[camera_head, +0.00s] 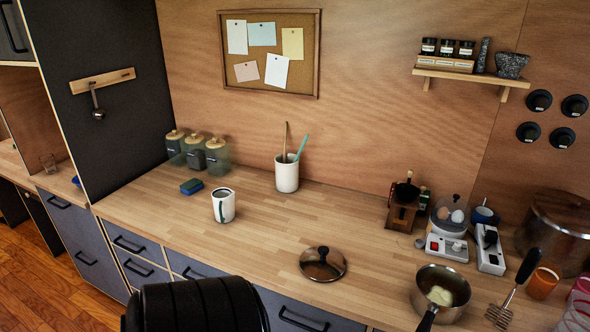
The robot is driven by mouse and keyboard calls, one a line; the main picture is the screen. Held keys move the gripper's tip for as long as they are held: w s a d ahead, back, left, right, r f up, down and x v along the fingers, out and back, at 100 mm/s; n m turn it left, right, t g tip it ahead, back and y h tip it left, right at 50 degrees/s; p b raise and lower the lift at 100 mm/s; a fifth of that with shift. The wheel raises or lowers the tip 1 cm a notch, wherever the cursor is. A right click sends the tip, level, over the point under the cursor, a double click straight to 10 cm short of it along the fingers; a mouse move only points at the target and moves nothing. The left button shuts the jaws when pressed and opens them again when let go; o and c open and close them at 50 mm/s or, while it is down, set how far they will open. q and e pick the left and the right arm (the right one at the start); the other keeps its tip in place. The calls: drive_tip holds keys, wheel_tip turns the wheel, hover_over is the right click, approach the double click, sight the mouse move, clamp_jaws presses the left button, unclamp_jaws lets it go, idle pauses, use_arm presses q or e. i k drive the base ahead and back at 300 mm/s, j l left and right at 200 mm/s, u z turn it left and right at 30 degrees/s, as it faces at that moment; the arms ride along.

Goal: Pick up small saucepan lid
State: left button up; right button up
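The small saucepan lid (323,266) lies on the wooden counter near its front edge, right of the middle of the head view. It is round, shiny and dark, with a black knob on top, and nothing covers it. The small saucepan (440,298) stands to its right without a lid, with a pale yellow lump inside. Its dark handle points toward the counter's front. Neither of my grippers shows in this view.
The counter (300,215) is clear around the lid. A white mug (223,206) and a utensil crock (287,173) stand behind it to the left. A coffee grinder (402,212), egg cooker (447,235), power strip (490,250), whisk (515,290) and large pot (555,232) crowd the right.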

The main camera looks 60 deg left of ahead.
sight(322, 263)
drive_tip(key=u, duration=1.85)
drive_tip(key=z, duration=0.2)
